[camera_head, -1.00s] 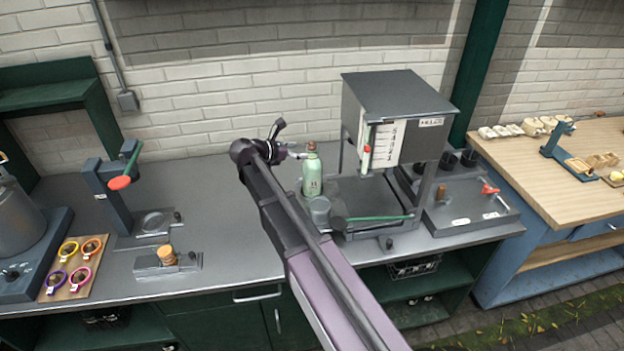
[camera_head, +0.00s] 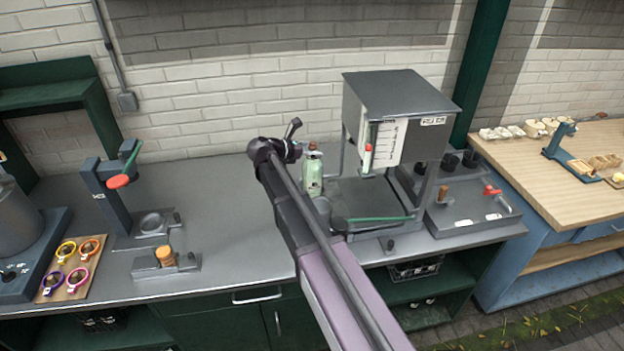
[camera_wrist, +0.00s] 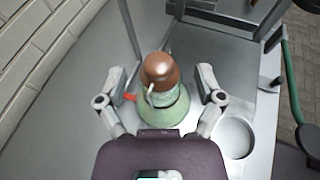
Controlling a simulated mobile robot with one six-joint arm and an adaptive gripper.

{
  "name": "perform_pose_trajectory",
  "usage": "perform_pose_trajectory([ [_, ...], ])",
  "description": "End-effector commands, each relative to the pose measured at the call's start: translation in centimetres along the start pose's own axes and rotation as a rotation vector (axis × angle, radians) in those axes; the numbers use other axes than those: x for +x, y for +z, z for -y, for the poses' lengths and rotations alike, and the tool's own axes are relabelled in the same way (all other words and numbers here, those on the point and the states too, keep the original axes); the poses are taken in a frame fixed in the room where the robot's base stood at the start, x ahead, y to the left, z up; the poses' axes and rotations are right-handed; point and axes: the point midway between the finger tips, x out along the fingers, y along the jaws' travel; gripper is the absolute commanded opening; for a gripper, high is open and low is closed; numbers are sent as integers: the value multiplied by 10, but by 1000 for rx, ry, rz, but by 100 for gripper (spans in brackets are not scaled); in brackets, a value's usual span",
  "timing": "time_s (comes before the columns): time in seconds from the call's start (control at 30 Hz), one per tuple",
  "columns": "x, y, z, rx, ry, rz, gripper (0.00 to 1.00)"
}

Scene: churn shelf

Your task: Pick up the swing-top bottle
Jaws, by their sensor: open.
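The swing-top bottle (camera_head: 313,176) is pale green with a dark stopper and stands upright on the grey counter, left of the grey machine. In the wrist view the bottle (camera_wrist: 163,100) shows from above, with a brown rounded stopper, a wire and a red bit at its neck. My gripper (camera_wrist: 161,88) is open, with one finger on each side of the bottle's upper part and gaps visible between fingers and bottle. In the head view my arm hides part of the bottle's left side, and the gripper's fingers are mostly hidden.
A grey box-shaped machine (camera_head: 398,115) on legs stands right of the bottle, with a green lever (camera_head: 378,219) in front. A round cup (camera_wrist: 235,138) stands close to the bottle's right.

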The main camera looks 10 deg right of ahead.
Motion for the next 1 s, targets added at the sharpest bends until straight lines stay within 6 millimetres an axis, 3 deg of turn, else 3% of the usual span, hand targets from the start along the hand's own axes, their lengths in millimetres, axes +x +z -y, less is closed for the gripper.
perform_pose_trajectory([
  [0.57, 3, 1, 0, 0, -1, 0, 86],
  [0.63, 3, 1, 0, 0, -1, 0, 75],
  [0.87, 4, 1, 1, 0, -1, 0, 6],
  [0.9, 4, 1, 1, 0, -1, 0, 0],
  [1.0, 4, 2, 1, 0, -2, 3, 0],
])
